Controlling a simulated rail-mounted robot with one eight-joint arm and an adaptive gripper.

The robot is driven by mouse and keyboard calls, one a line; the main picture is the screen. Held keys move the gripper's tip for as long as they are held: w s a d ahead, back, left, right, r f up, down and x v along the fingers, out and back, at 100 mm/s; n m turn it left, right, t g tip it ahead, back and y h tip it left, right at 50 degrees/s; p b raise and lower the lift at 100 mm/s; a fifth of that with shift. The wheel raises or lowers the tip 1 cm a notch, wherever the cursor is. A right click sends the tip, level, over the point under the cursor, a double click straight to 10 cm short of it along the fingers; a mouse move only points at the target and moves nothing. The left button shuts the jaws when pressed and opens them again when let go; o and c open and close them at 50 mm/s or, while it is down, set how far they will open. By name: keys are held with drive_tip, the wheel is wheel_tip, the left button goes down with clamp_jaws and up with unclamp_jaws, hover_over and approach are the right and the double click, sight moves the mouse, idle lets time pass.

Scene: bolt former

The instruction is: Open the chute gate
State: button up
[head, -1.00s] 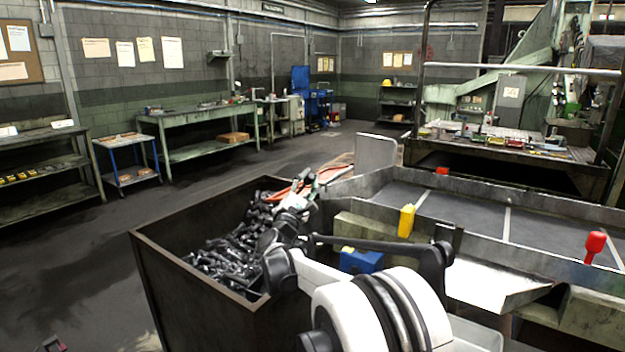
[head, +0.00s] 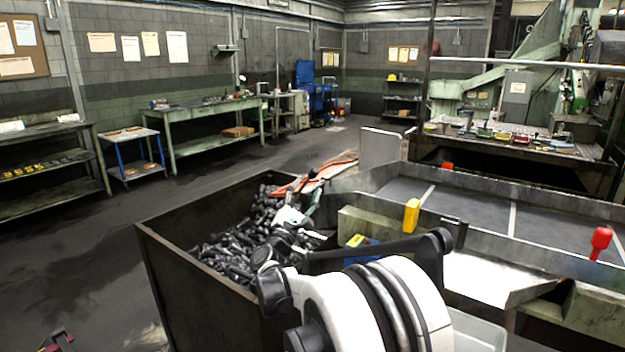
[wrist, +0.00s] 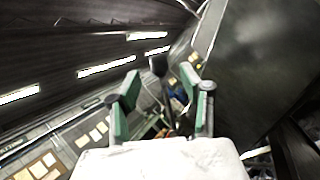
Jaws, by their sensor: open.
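In the head view a sloped metal chute (head: 487,275) comes off the dark-topped conveyor, beside the bin of bolts. A yellow handle (head: 411,215) stands upright at its near side, and an upright grey plate (head: 380,147) stands behind. I cannot tell for sure which part is the gate. My gripper (wrist: 160,82) is open, with green-padded fingers apart. In the wrist view a dark knob on a thin rod (wrist: 158,65) shows between the fingertips; I cannot tell its distance.
The rusty bin (head: 185,275) full of dark bolts (head: 235,250) stands below my arm. A red knob (head: 600,241) rises at the conveyor's right. Floor at left is open.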

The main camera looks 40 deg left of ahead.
drive_tip(key=v, duration=0.5)
drive_tip(key=shift+s+f, duration=0.2)
drive_tip(key=shift+s, duration=0.05)
idle(0.3)
